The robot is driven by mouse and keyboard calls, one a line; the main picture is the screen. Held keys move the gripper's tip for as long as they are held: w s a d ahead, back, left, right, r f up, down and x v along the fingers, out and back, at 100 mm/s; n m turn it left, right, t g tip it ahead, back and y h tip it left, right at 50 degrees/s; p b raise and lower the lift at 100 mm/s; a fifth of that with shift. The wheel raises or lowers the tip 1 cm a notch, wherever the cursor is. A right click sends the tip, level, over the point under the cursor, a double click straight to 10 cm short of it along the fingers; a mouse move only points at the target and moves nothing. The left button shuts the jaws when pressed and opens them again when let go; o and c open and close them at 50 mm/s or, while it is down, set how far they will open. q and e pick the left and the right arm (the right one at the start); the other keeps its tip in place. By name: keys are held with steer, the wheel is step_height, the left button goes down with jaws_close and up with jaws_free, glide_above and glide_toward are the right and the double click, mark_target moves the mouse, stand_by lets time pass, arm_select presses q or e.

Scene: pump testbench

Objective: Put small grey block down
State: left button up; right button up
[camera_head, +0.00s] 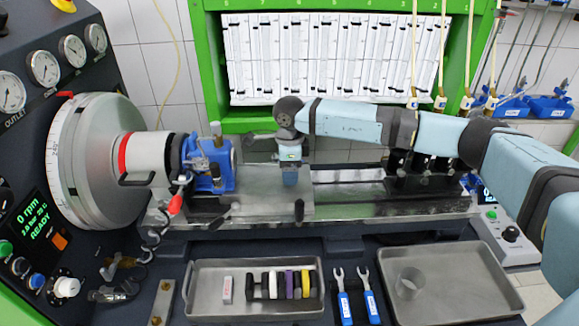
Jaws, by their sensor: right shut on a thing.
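My right gripper (290,166) hangs from the arm that reaches in from the right, and points down over the metal bed (264,180) of the testbench. It is shut on a small blue-grey piece (290,179), which I take to be the small grey block. The fingers hide part of it. Whether the block touches the bed or hangs just above it, I cannot tell. My left gripper is not in view.
A blue pump (220,166) sits left of the gripper. In front are a tray (205,308) with several small pieces, two blue-handled wrenches (344,307) and a tray (450,285) with a clear cup (409,283). Black clamps (420,180) stand to the right.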

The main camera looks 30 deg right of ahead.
steer(key=shift+f, duration=0.1)
steer(key=shift+f, duration=0.15)
steer(key=o, duration=0.9)
steer(key=shift+r, duration=0.7)
step_height(320, 180, up, 11)
steer(key=b, duration=0.2)
